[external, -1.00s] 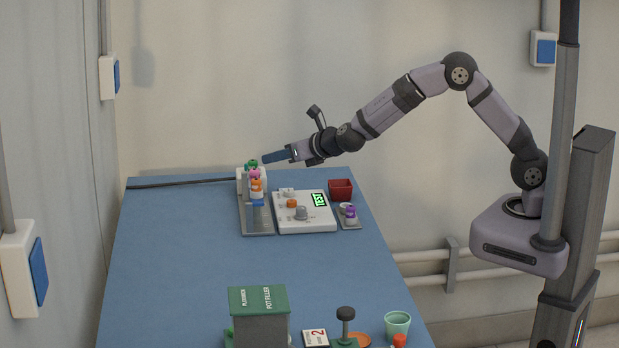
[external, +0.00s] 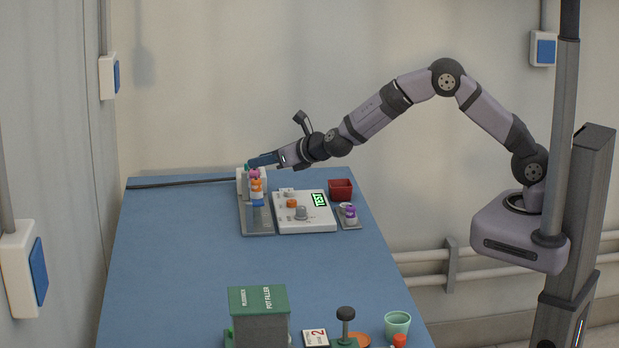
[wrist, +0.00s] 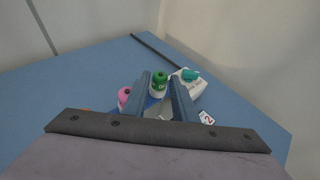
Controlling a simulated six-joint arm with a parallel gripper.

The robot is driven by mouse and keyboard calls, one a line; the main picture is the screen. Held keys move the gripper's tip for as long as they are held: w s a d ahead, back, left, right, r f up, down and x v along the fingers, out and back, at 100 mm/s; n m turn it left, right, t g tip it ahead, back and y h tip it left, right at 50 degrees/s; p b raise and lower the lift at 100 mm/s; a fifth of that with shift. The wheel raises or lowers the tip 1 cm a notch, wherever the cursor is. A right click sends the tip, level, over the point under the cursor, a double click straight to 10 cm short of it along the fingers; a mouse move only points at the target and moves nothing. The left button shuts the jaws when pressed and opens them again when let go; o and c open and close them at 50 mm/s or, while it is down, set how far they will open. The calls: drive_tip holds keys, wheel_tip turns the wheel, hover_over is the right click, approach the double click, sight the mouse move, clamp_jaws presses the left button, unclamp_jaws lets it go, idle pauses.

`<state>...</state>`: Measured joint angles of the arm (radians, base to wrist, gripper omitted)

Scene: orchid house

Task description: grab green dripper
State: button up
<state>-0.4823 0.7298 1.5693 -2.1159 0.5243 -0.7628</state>
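The green dripper (wrist: 159,84) stands upright with its cap up, and in the wrist view it shows between and just beyond my two blue fingers. My gripper (wrist: 160,78) is open, with a gap on either side of the green dripper. In the external view my gripper (external: 252,162) is at the back end of the row of drippers and hides most of the green one (external: 247,167). The pink dripper (external: 255,174) stands next to it; it also shows left of my fingers in the wrist view (wrist: 124,97).
An orange-capped dripper (external: 257,186) stands in front of the pink one. A white tester with a TEST screen (external: 311,220) is to the right, near a red box (external: 340,190) and a purple-capped dripper (external: 350,211). In the wrist view a white box (wrist: 190,90) is close right of my fingers.

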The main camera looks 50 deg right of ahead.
drive_tip(key=shift+p+x, duration=0.9)
drive_tip(key=shift+x, duration=1.25)
drive_tip(key=shift+s, duration=0.1)
drive_tip(key=shift+c, duration=0.3)
clamp_jaws()
